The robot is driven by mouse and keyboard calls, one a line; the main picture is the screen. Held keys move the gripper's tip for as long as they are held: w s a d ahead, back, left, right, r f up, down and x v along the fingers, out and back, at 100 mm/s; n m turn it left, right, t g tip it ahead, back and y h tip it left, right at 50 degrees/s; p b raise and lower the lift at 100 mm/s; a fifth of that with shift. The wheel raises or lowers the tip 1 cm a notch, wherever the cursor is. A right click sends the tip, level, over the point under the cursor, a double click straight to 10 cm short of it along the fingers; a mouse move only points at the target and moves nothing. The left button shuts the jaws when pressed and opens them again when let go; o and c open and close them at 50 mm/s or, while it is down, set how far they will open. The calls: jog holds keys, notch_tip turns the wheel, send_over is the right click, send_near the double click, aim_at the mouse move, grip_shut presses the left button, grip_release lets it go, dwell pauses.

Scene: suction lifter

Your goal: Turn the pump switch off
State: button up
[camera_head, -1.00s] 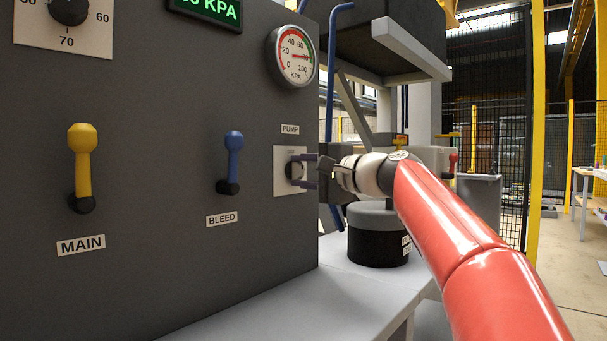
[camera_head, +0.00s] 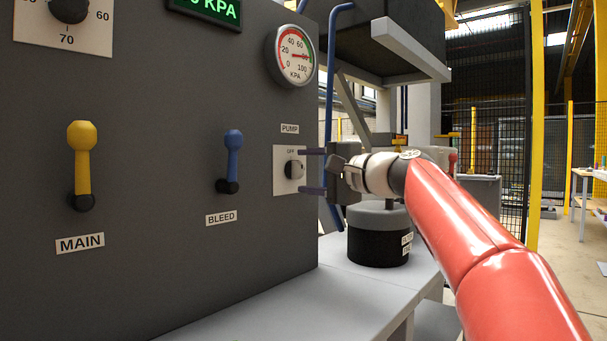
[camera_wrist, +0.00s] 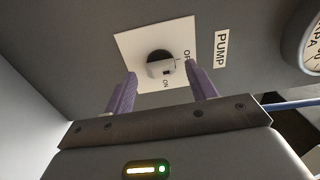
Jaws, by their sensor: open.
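The pump switch (camera_head: 293,169) is a dark round knob with a light grip bar on a white plate (camera_head: 283,184), under the PUMP label. In the wrist view the knob (camera_wrist: 160,64) shows with OFF at the right of the plate and ON below. Its bar seems to lie towards the OFF side, but the exact setting is hard to read. My gripper (camera_head: 304,170) is open, its purple fingers one above and one below the switch in the head view. In the wrist view the fingers stand apart on either side, with gaps to the knob.
The blue BLEED lever (camera_head: 233,155) and the yellow MAIN lever (camera_head: 81,160) stand up on the panel to the left. A round gauge (camera_head: 292,56) is above the switch. A grey ledge (camera_head: 300,295) and a dark canister (camera_head: 378,245) are below.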

jog(key=v, duration=0.6)
jog(key=shift+b, duration=0.4)
